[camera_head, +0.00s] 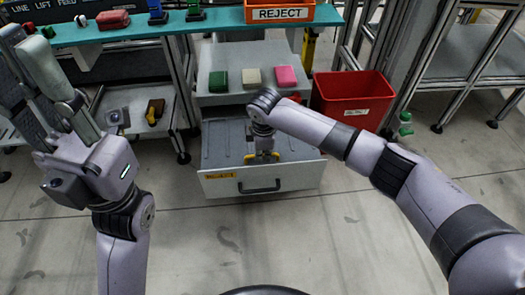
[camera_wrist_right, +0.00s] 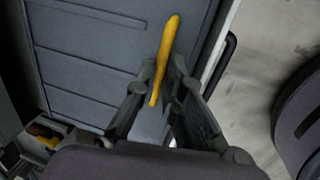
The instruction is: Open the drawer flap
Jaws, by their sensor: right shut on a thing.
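The grey drawer (camera_head: 305,178) stands pulled out of its cabinet in the head view, with a dark handle (camera_head: 260,187) and a yellow label on its front. A ribbed grey panel (camera_head: 222,140) shows inside it; I cannot tell whether this is the flap or the drawer floor. My right gripper (camera_head: 263,154) points down inside the drawer, near its front. It is shut on a yellow bar (camera_wrist_right: 164,62), which stands between the fingers in the right wrist view. Where the bar attaches is hidden. My left gripper (camera_head: 38,85) is raised at the left, fingers spread and empty.
Green, cream and pink blocks (camera_head: 252,77) lie on the cabinet top behind the drawer. A red bin (camera_head: 352,98) stands to the right. An orange REJECT box (camera_head: 280,12) sits on the teal shelf (camera_head: 150,26). Floor before the drawer is clear.

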